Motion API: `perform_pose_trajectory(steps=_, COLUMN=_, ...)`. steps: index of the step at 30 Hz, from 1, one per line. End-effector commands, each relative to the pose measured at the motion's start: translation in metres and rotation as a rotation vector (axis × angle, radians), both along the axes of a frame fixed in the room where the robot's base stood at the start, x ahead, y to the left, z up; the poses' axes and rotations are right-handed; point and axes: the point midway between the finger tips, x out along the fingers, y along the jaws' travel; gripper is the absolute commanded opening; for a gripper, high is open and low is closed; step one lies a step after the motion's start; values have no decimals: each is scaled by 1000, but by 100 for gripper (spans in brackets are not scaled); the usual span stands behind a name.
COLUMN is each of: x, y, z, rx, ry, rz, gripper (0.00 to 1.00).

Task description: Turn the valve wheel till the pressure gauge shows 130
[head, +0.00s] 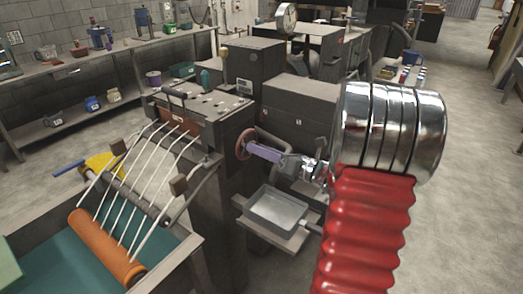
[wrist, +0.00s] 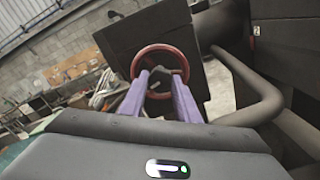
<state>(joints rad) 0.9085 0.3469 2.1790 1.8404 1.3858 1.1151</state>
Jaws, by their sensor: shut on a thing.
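The red valve wheel (head: 243,143) sits on the side of the dark machine, and its ring shows face-on in the wrist view (wrist: 136,62). My gripper (head: 253,148) has purple fingers that reach the wheel from the right. In the wrist view my gripper (wrist: 161,77) has one finger on each side of the wheel's dark centre part, shut on the wheel; the exact contact is hard to make out. The round white pressure gauge (head: 286,17) stands on top of the machine at the back. Its needle and figures are too small to read.
A dark pipe (wrist: 262,100) curves close to the right of my gripper. A grey tray (head: 276,210) juts out below it. An orange roller (head: 105,248) with pale rods stands at front left. Shelves (head: 110,52) line the wall. The floor at right is open.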

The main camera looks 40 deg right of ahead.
Motion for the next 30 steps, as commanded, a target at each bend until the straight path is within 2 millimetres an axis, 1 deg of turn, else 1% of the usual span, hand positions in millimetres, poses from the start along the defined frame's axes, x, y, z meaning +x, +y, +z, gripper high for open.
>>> perform_pose_trajectory(steps=1, x=-1, y=-1, z=-4, rx=2, ry=10, rz=-4, gripper=6)
perform_pose_trajectory(steps=7, x=-1, y=-1, z=-4, rx=1, ry=10, rz=-5, gripper=6)
perform_pose_trajectory(steps=8, x=-1, y=-1, z=-4, rx=1, ry=10, rz=-5, gripper=29)
perform_pose_trajectory(steps=15, x=0, y=-1, z=-2, rx=0, ry=5, rz=-3, gripper=46)
perform_pose_trajectory(steps=16, x=0, y=-1, z=-2, rx=0, ry=4, rz=-3, gripper=47)
perform_pose_trajectory(steps=25, x=-2, y=-1, z=-1, rx=0, ry=1, rz=-3, gripper=47)
perform_pose_trajectory(steps=30, x=-12, y=-5, z=-1, rx=-2, ry=2, rz=-2, gripper=47)
